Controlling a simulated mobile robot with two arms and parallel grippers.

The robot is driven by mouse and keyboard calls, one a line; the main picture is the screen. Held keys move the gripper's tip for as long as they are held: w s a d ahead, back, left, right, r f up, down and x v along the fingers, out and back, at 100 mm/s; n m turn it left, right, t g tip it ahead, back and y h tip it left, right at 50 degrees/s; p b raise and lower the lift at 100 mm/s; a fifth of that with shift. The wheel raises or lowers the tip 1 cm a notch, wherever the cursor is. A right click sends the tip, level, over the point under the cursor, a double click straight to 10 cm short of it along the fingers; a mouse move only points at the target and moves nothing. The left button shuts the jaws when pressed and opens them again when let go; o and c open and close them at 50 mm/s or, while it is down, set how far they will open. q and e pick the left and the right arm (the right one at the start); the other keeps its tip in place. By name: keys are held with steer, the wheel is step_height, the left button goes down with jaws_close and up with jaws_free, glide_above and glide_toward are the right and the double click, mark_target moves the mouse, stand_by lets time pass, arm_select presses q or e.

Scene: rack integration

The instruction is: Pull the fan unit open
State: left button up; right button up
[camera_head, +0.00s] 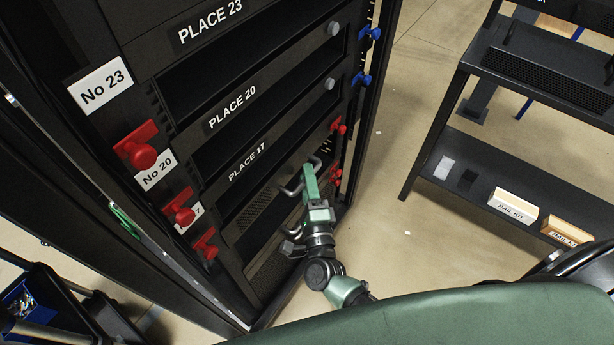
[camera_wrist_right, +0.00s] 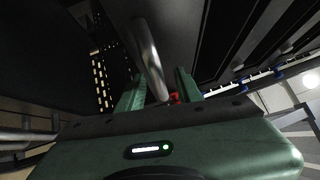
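The fan unit (camera_head: 258,204) is a dark panel with a perforated grille, low in the black rack below the PLACE 17 slot. Metal bar handles stick out of its front; one handle (camera_head: 291,190) shows left of my right gripper. My right gripper (camera_head: 309,172) is at the right handle (camera_head: 316,160), partly covering the unit. In the right wrist view, a metal handle bar (camera_wrist_right: 150,60) runs between the two green fingers of my right gripper (camera_wrist_right: 160,80). The fingers stand apart, with gaps beside the bar. My left gripper is not in view.
Red knobs (camera_head: 141,153) line the rack's left post; blue clips (camera_head: 362,79) and red clips (camera_head: 337,126) sit on the right. A black shelf (camera_head: 470,155) with RAIL KIT boxes (camera_head: 513,206) stands at right. Floor (camera_head: 395,235) between rack and shelf is mostly clear.

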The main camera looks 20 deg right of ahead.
steer(key=shift+w, duration=0.1)
jaws_close()
stand_by(1.4)
